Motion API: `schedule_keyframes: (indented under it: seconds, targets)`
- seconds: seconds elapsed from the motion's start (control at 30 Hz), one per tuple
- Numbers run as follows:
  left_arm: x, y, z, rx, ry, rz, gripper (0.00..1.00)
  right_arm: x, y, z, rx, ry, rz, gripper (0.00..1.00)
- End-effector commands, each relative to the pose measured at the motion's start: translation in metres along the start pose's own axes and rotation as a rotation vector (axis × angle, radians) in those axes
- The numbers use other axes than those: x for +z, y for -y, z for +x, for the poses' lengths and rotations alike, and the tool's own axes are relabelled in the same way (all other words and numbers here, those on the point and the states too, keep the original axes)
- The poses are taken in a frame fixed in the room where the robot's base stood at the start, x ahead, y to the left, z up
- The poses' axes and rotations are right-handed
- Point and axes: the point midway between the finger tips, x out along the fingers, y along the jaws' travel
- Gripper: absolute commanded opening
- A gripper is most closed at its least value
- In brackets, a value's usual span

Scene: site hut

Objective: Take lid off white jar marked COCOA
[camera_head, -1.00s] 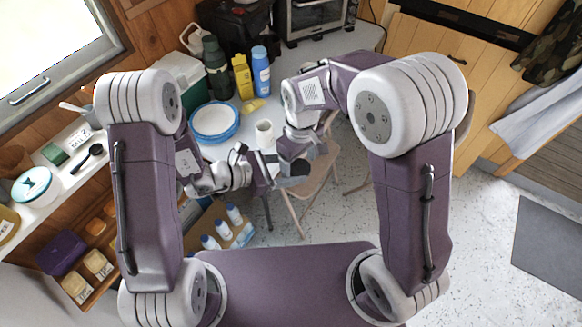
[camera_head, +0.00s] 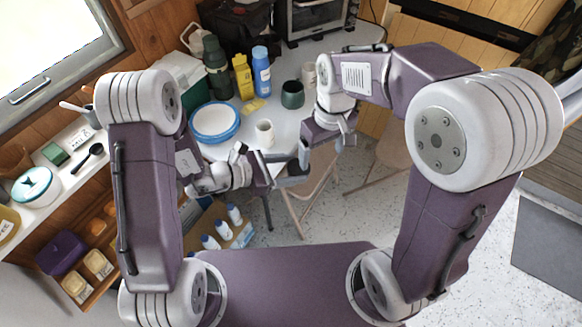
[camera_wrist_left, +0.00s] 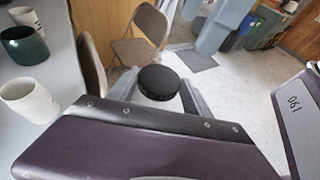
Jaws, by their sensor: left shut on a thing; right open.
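My left gripper (camera_head: 284,168) is shut on a round black thing (camera_wrist_left: 158,82) that looks like a lid, held in the air past the near edge of the table. It also shows as a small dark shape in the head view (camera_head: 295,169). My right gripper (camera_head: 307,152) is open, just right of and beyond the held thing, pointing down. No white jar with a readable COCOA mark shows in either view.
The white table (camera_head: 285,126) carries a white mug (camera_head: 265,133), a dark green mug (camera_head: 292,94), blue-rimmed plates (camera_head: 215,122), a blue bottle (camera_head: 261,71) and a yellow box (camera_head: 243,77). A folding chair (camera_head: 311,193) stands below my grippers. A shelf (camera_head: 61,196) runs along the left.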

Motion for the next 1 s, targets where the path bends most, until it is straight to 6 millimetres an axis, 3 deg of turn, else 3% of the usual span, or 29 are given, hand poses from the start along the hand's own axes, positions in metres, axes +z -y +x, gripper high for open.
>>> schedule_keyframes:
  seconds: [0.1, 0.3, 0.67, 0.77, 1.0]
  targets:
    - [0.0, 0.0, 0.0, 0.0, 0.0, 0.0, 0.2, 0.045, -0.023, 0.035, 0.005, -0.024, 0.207, 0.83]
    - [0.0, 0.0, 0.0, 0.0, 0.0, 0.0, 0.2, 0.098, -0.036, 0.067, 0.017, -0.06, 0.427, 0.83]
    - [-0.002, -0.004, -0.003, 0.012, 0.0, -0.005, 0.2, 0.105, -0.036, 0.072, 0.019, -0.068, 0.458, 0.83]
    - [-0.012, -0.021, -0.017, 0.065, 0.0, -0.028, 0.2, 0.105, -0.036, 0.072, 0.019, -0.068, 0.458, 0.83]
    - [-0.052, -0.071, -0.076, 0.232, 0.002, -0.098, 0.2, 0.105, -0.036, 0.071, 0.019, -0.068, 0.457, 0.83]
